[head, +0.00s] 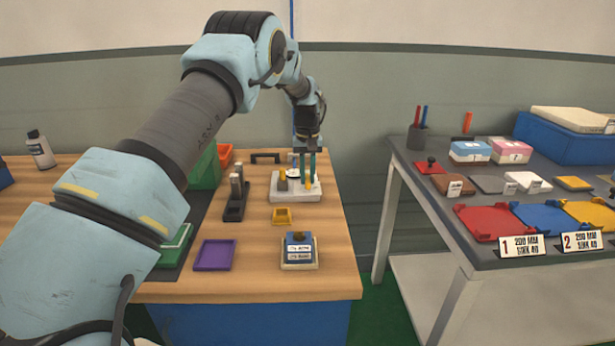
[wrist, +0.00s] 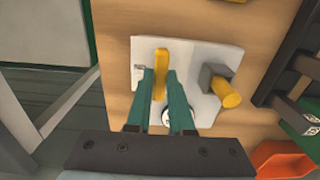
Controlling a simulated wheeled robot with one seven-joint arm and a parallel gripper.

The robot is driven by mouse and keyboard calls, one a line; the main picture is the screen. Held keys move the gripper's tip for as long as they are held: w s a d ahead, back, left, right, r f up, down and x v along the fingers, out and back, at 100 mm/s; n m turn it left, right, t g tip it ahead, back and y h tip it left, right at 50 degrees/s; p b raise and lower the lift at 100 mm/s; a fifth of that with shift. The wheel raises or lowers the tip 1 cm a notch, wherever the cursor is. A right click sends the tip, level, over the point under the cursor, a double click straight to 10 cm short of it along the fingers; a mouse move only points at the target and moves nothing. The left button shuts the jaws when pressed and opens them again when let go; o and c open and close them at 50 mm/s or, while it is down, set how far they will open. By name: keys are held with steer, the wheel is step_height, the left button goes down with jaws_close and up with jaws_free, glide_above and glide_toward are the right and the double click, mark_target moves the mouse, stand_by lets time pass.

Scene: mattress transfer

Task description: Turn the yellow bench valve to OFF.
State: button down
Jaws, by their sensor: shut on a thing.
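A pale plate (head: 298,193) lies near the right edge of the wooden bench and also shows in the wrist view (wrist: 205,48). A yellow valve handle (wrist: 160,56) stands on it, in line with my fingers in the wrist view. My gripper (head: 307,177) points down over the plate, its two teal fingers shut on the yellow handle, one on each side. A grey block with a yellow cylindrical part (wrist: 230,97) sits on the same plate, right of the handle in the wrist view. A round white gauge (wrist: 168,117) is partly hidden between my fingers. I cannot read any OFF mark.
A grey table (head: 420,168) with trays and boxes stands right, across a gap.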

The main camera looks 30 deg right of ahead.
mark_target(307, 178)
stand_by(0.4)
steer(key=c, duration=0.8)
jaws_free()
steer(key=shift+r, duration=0.1)
step_height(307, 178, up, 11)
steer(key=b, duration=0.2)
steer(key=shift+f, duration=0.2)
